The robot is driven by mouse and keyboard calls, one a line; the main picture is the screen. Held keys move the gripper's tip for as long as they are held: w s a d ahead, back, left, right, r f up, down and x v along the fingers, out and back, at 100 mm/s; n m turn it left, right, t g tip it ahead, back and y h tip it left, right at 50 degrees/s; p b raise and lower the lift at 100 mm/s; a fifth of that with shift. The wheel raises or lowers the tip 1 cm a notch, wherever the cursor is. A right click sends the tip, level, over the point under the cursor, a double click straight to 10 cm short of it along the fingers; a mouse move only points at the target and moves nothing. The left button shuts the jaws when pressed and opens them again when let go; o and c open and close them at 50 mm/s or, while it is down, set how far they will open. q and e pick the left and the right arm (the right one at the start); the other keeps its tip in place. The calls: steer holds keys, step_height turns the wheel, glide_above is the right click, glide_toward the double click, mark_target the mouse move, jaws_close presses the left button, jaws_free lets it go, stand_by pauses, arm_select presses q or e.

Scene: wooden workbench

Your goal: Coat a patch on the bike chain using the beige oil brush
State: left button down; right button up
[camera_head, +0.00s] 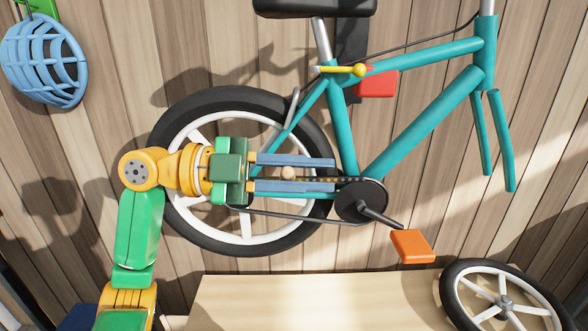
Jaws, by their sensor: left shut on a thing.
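The teal bike is held up against the plank wall, and its dark chain (300,216) runs between the rear wheel and the crank. My left gripper (328,173) is in front of the rear wheel, its two blue fingers pointing right toward the crank. It is shut on the beige oil brush (288,173), of which a small rounded beige end shows between the fingers. The rest of the brush is hidden or too small to tell. The fingers cover part of the upper chain run; I cannot tell whether the brush touches it. My right gripper is not in view.
The rear wheel (178,120) is behind my left gripper. The black chainring (350,203) and orange pedal (412,246) are close by on the right. Below are a wooden bench top (300,298) and a loose wheel (455,295). A blue helmet (42,60) hangs upper left.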

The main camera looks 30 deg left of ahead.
arm_select(q)
steer(key=shift+p+x, duration=1.65)
steer(key=shift+x, duration=3.25)
steer(key=s+d, duration=0.2)
steer(key=s, duration=0.1)
steer(key=s+d, duration=0.1)
steer(key=shift+s+r+b, duration=0.15)
steer(key=shift+s+b, duration=0.1)
steer(key=shift+b, duration=0.15)
steer(key=s, duration=0.1)
steer(key=s+d, duration=0.1)
steer(key=shift+s+d, duration=0.25)
steer(key=shift+d, duration=0.1)
